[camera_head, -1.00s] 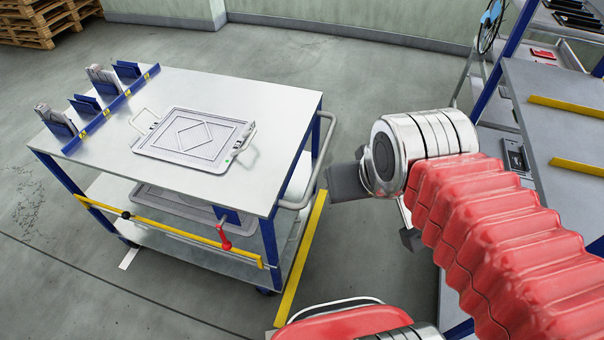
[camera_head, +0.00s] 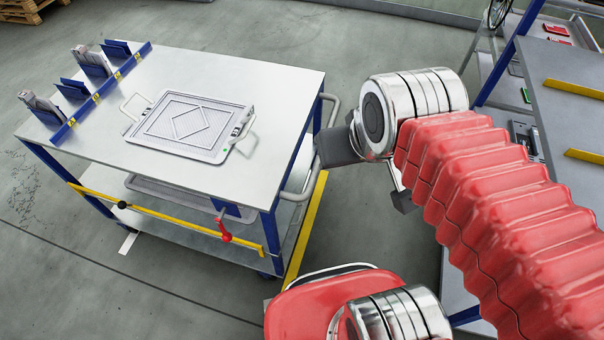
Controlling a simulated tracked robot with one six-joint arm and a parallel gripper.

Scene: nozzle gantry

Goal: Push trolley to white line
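The trolley (camera_head: 262,85) has a grey top on a blue frame, with a lower shelf and a tubular push handle (camera_head: 318,150) on its right end. My gripper (camera_head: 370,174) is right of the handle. Its two dark fingers are apart, with nothing visible between them. The left finger lies close beside the handle in the picture; I cannot tell whether it touches.
A grey tray (camera_head: 192,126) with wire handles lies on the trolley top. A red lever (camera_head: 224,232) hangs at its near side by a yellow bar (camera_head: 165,220). A grey bench (camera_head: 555,105) stands at the right. Wooden pallets (camera_head: 25,10) are far left. Open floor lies left of the trolley.

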